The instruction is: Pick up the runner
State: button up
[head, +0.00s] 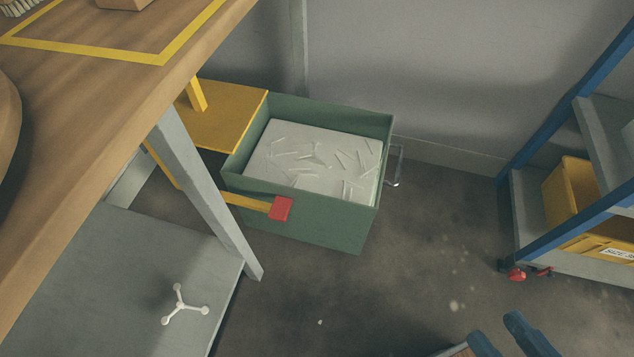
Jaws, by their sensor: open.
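A small white piece (183,306) lies on the grey lower shelf under the workbench at the lower left. It has three thin arms with round ends, joined at a middle hub, and I take it to be the runner. It lies flat on the shelf with bare surface around it, and nothing touches it. I cannot make out my gripper for certain in the head view.
The workbench (95,165) overhangs the grey shelf (95,270); its slanting leg (205,190) stands right of the runner. A green bin (300,215) holds white scraps. A blue-framed rack (555,130) stands right. Blue bars (525,332) at bottom right are unclear.

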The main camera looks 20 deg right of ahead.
aim_at(205, 310)
jog(key=u, duration=1.1)
jog(key=l+u, duration=0.35)
jog(key=l, duration=0.4)
jog(key=l+u, duration=0.35)
jog(key=l, duration=0.45)
